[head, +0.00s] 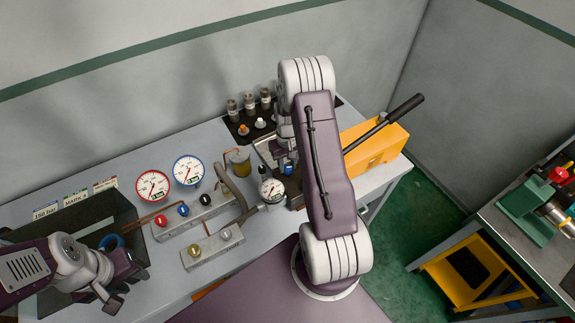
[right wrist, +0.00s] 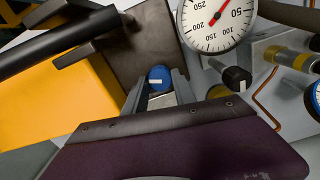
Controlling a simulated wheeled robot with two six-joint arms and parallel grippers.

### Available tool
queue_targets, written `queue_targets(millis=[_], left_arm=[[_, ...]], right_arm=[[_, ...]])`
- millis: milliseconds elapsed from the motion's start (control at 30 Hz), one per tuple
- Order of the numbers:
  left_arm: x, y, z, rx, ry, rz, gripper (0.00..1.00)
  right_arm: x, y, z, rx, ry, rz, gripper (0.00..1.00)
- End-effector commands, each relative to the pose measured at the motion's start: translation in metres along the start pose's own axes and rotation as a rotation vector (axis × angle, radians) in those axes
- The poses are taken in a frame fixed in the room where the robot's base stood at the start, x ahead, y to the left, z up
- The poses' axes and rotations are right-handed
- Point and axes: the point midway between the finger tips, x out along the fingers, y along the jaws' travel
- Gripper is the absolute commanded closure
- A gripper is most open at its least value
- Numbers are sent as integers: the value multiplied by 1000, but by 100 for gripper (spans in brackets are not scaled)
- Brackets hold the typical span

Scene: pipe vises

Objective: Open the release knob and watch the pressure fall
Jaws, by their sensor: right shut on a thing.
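A blue release knob (right wrist: 160,77) with a white mark sits between the fingers of my right gripper (right wrist: 160,90) in the right wrist view. The gripper is shut on it. In the head view the right gripper (head: 287,158) is partly hidden by my arm, and the knob (head: 288,168) barely shows.
A yellow box (head: 370,150) with a black lever (head: 390,120) stands right of my right arm. A valve block (head: 190,215) with red, blue and black knobs and two dial gauges (head: 170,178) stand to the left. A side bench (head: 545,230) is at the right.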

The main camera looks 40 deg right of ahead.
Motion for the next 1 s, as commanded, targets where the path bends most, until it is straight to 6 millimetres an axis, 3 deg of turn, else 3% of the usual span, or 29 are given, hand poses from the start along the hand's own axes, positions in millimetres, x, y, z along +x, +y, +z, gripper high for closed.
queue_targets(millis=[300,833,867,900,1000], left_arm=[[1,0,0,0,0,0,64],[2,0,0,0,0,0,64],[1,0,0,0,0,0,64],[2,0,0,0,0,0,64],[2,0,0,0,0,0,64]], right_arm=[[-2,1,-3,-99,10,2,100],[-3,1,-4,-117,12,3,100],[-3,1,-4,-116,12,3,60],[-3,1,-4,-116,11,3,49],[-2,0,-3,-116,8,2,46]])
